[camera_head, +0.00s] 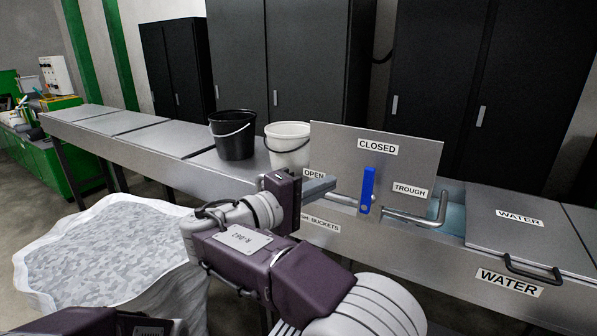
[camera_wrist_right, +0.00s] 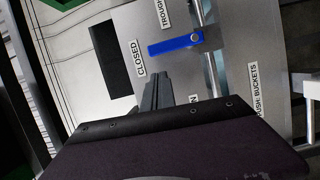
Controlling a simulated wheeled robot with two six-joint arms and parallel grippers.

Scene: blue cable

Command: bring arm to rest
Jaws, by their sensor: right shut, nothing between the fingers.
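My right gripper (camera_head: 318,187) is shut and empty in the head view, held in front of the steel panel, left of the blue valve lever (camera_head: 367,188). The lever stands upright on the pipe, towards the CLOSED label (camera_head: 377,146). In the right wrist view the shut fingers (camera_wrist_right: 157,90) point towards the lever (camera_wrist_right: 176,45), with a gap in the picture between them. Part of my left arm (camera_head: 75,322) shows at the bottom left; its fingers are out of view.
A black bucket (camera_head: 234,146) and a white bucket (camera_head: 288,156) stand on the steel counter (camera_head: 150,141) behind my right arm. A large white bag (camera_head: 110,240) stands at the left. A lid with a handle (camera_head: 520,236) is at the right. Dark cabinets (camera_head: 290,60) line the back.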

